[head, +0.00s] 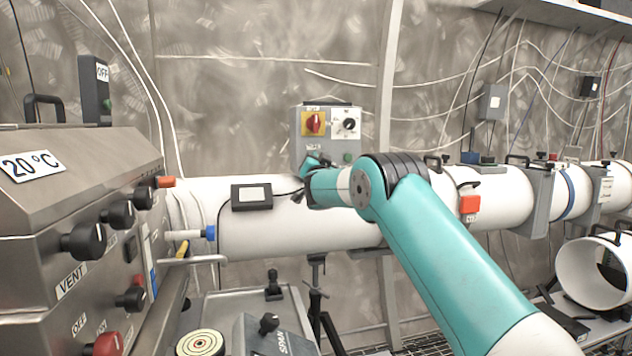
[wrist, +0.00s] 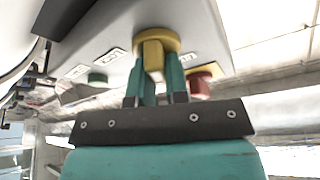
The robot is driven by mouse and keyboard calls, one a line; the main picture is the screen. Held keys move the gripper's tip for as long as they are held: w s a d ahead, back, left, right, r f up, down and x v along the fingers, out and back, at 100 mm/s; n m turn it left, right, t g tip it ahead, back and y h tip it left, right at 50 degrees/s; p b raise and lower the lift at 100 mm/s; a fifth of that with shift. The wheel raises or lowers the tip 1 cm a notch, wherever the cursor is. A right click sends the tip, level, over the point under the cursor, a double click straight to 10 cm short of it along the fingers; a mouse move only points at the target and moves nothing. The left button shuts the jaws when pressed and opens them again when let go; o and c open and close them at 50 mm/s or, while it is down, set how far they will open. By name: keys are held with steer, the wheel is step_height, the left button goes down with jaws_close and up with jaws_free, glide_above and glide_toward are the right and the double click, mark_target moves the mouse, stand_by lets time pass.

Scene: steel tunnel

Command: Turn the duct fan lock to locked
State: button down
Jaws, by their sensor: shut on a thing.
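My gripper (wrist: 160,85) is shut on a yellow knob with a round yellow collar (wrist: 155,39), which looks like the duct fan lock. Its teal fingers are on either side of the knob's grip. The knob sits on a grey panel between a green button (wrist: 97,79) and a red knob (wrist: 201,83). Small white labels beside them are too blurred to read. In the head view my gripper (head: 311,163) is at the lower front of a grey wall box (head: 297,140). It hides the yellow knob there, so the knob's setting cannot be told.
The wall box also has a red switch on yellow (head: 313,123) and a black knob (head: 349,124). A white duct (head: 270,225) runs below it, carrying a small black box (head: 251,196). A steel console (head: 75,190) with several knobs stands at the left.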

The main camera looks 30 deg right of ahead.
steer(key=m+b, duration=0.1)
steer(key=m, duration=0.1)
steer(key=m+g+h+b, duration=0.1)
steer(key=m+b, duration=0.1)
steer(key=shift+d+f, duration=0.1)
steer(key=shift+f, duration=0.2)
steer(key=m+g+h+b, duration=0.1)
steer(key=m+g, duration=0.1)
steer(key=m, duration=0.1)
steer(key=shift+r+b, duration=0.1)
steer(key=shift+b, duration=0.25)
steer(key=m+g, duration=0.1)
steer(key=m, duration=0.3)
steer(key=shift+d, duration=0.1)
steer(key=shift+m+g, duration=0.9)
steer(key=shift+m, duration=1.1)
steer(key=shift+y, duration=0.3)
steer(key=c, duration=1.1)
jaws_free()
steer(key=shift+f, duration=0.2)
